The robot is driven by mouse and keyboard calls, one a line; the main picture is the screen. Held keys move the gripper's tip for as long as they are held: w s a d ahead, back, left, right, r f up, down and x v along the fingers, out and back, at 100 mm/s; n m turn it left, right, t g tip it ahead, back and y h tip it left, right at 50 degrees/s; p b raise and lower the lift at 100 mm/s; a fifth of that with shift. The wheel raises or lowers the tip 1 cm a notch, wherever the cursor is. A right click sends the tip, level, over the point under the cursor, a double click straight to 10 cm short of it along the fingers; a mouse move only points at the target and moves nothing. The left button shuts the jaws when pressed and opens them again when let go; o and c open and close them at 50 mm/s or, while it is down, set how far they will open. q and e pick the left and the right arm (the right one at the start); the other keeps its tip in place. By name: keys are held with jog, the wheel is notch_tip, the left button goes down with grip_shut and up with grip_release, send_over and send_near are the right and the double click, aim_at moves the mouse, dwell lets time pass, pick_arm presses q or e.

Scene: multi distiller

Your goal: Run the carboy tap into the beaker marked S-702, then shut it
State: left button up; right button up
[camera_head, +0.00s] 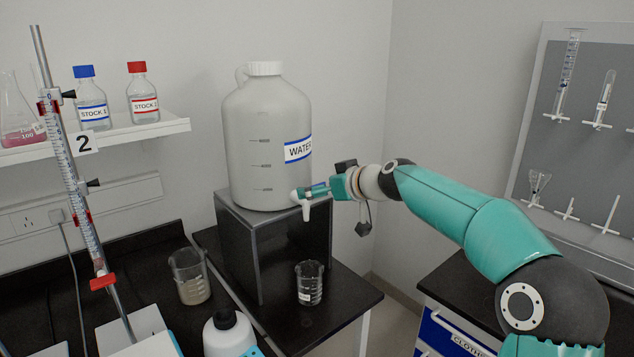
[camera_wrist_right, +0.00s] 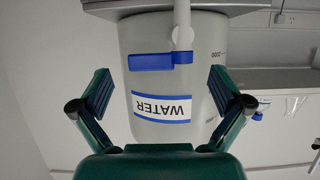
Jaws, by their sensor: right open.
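The white carboy (camera_head: 262,140) labelled WATER stands on a dark box stand. Its white tap (camera_head: 306,209) points down at the lower front; I see no stream from it. A small glass beaker (camera_head: 310,284) stands on the bench below the tap; its label is too small to read. My right gripper (camera_head: 322,188) is at the tap. In the right wrist view my open right gripper (camera_wrist_right: 158,92) has its fingers apart, with the blue tap lever (camera_wrist_right: 150,62) just beyond them, not gripped. The carboy (camera_wrist_right: 205,75) fills the background upside down. My left gripper is not in view.
A larger beaker (camera_head: 190,278) stands left of the stand (camera_head: 285,245). A white bottle with a black cap (camera_head: 230,333) is at the front. A burette (camera_head: 75,180) leans at the left, before a shelf (camera_head: 130,128) of bottles. A pegboard (camera_head: 590,140) hangs right.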

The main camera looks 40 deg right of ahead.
jog(key=shift+x, duration=0.8)
jog(key=shift+c, duration=0.2)
jog(key=c, duration=1.1)
